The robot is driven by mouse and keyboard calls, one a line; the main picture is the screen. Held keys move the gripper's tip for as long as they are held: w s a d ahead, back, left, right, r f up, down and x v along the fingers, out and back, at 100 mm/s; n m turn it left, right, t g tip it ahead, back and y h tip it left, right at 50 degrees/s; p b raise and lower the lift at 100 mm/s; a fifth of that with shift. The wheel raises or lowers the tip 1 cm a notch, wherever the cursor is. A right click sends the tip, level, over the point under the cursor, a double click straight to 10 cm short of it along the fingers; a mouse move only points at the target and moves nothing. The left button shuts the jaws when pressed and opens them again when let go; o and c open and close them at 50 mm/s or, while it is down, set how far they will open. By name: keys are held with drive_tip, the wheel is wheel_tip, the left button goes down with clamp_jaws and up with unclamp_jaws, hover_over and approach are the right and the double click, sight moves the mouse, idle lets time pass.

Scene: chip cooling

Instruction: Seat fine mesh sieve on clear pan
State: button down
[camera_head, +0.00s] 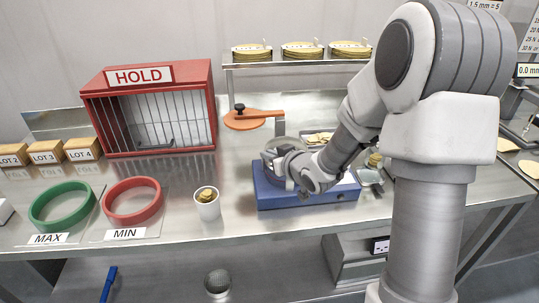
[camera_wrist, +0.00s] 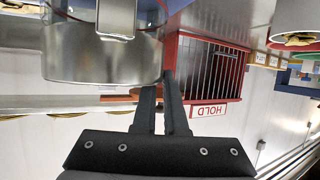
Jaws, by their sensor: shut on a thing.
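The sieve is a round metal ring (camera_head: 281,146) above the blue base unit in the head view. It fills the upper left of the upside-down wrist view as a shiny cylinder (camera_wrist: 85,58). My gripper (camera_head: 290,163) is at the sieve's near side, and in the wrist view its two dark fingers (camera_wrist: 163,78) meet the sieve's wall at its right edge. It is shut on the sieve. The clear pan is not clearly distinguishable; my gripper and the sieve hide much of the spot above the blue base. I cannot tell whether the sieve touches a pan.
The blue base unit (camera_head: 305,194) stands below my gripper. A white cup (camera_head: 207,205), red ring (camera_head: 133,217) and green ring (camera_head: 61,224) are to the left. The red HOLD cage (camera_head: 212,105) and an orange paddle-shaped thing (camera_head: 245,121) stand behind. A shelf (camera_head: 290,65) bears chip stacks.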

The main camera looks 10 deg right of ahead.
drive_tip(key=shift+f, duration=0.25)
drive_tip(key=c, duration=0.9)
unclamp_jaws()
